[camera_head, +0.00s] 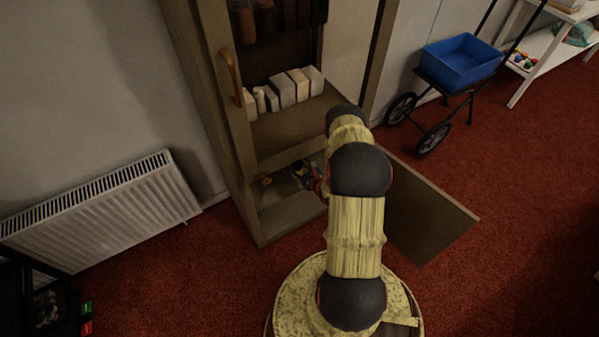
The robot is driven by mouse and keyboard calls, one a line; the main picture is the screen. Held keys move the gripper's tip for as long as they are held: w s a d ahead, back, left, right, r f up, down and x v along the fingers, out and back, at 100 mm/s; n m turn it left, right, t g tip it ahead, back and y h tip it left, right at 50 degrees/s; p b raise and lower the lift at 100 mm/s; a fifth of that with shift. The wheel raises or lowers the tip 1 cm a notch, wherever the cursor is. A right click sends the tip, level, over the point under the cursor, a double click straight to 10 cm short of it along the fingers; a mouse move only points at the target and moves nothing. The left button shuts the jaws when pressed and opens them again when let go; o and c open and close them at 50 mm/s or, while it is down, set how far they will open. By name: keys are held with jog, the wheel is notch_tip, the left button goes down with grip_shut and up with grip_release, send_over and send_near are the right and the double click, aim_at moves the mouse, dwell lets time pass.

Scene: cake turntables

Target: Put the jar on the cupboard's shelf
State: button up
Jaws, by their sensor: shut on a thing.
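The cupboard (262,213) stands open in the camera_head view, with an upper shelf (290,121) and a low compartment beneath it. My gripper (299,170) is at the front of the low compartment, small and partly hidden by my arm. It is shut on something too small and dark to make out. A small orange-brown thing (265,180) shows to the left of the gripper, apart from it; I cannot tell what it is. I cannot clearly pick out the jar.
Several pale blocky items (284,91) line the upper shelf, with bare board in front. A low door panel (425,210) stands open at right. A radiator (105,208) is at left. A cart with a blue bin (461,62) stands at the back right.

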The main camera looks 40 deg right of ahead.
aim_at(299, 164)
jog(key=shift+w+d+f+b, duration=0.2)
jog(key=shift+d+f+b, duration=0.05)
jog(key=shift+d+f, duration=0.35)
jog(key=shift+w+d+f+b, duration=0.15)
jog(key=shift+d+f+b, duration=0.1)
jog(key=shift+d+f, duration=0.3)
jog(key=shift+w+d+f+b, duration=0.15)
jog(key=shift+f+b, duration=0.55)
jog(key=shift+f, duration=1.05)
jog(key=shift+f, duration=0.2)
jog(key=o, duration=1.4)
jog(key=shift+c, duration=0.2)
jog(key=shift+r, duration=0.15)
